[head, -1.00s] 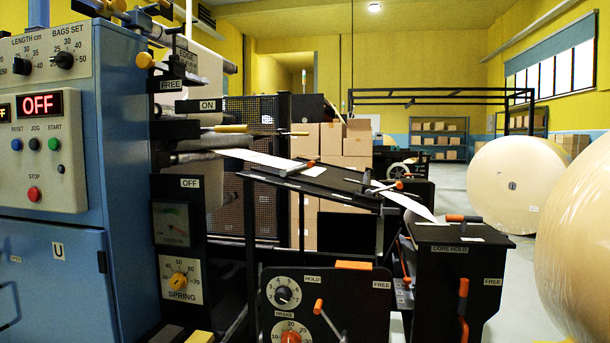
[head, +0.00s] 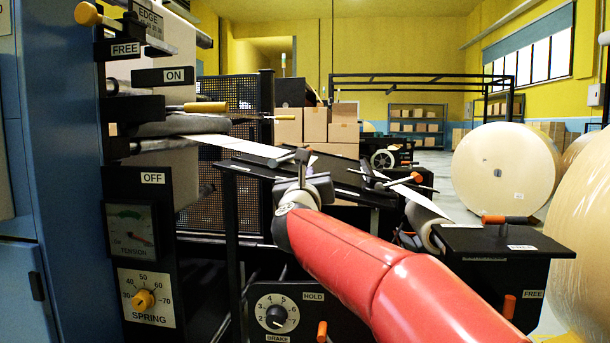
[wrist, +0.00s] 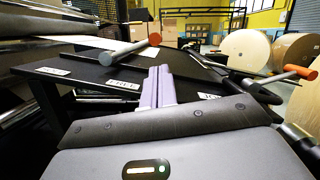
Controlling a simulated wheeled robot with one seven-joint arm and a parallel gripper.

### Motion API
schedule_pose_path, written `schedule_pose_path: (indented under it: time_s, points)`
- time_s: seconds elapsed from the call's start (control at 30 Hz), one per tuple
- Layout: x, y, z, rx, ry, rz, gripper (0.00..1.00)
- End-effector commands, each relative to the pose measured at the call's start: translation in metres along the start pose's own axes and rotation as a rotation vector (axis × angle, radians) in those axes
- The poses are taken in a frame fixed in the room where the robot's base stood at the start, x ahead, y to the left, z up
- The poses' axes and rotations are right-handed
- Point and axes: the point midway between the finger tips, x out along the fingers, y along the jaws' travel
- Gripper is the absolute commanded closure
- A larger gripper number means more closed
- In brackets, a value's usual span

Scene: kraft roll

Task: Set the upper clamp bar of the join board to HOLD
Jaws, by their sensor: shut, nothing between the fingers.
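The join board is a black sloping board (head: 345,184), also in the wrist view (wrist: 85,74). In the wrist view its upper clamp bar (wrist: 128,52) is a grey rod with an orange end, lying crosswise near the upper edge. A label reading FREE (wrist: 122,84) is on the board's near edge, and a label to its left is too blurred to read. My gripper (wrist: 159,85) has its pale purple fingers shut together, empty, at the near edge just right of the FREE label, apart from the bar. In the head view my gripper (head: 301,160) hides much of the upper bar.
The lower clamp bar (head: 398,181) with an orange end lies further down the board. White paper (head: 235,148) runs onto the board from the left rollers. A brake panel (head: 277,312) stands below, a core-hold box (head: 500,240) at right. Large kraft rolls (head: 505,172) stand beyond.

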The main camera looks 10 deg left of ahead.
Motion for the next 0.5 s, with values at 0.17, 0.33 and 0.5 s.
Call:
schedule_pose_path:
  time_s: [0.17, 0.33, 0.5]
  points:
    - [0.034, -0.001, 0.002, -0.003, 0.001, 0.000, 1.00]
    - [0.052, 0.000, 0.001, -0.004, 0.001, 0.002, 1.00]
    - [0.058, 0.000, 0.001, -0.004, -0.001, 0.001, 1.00]
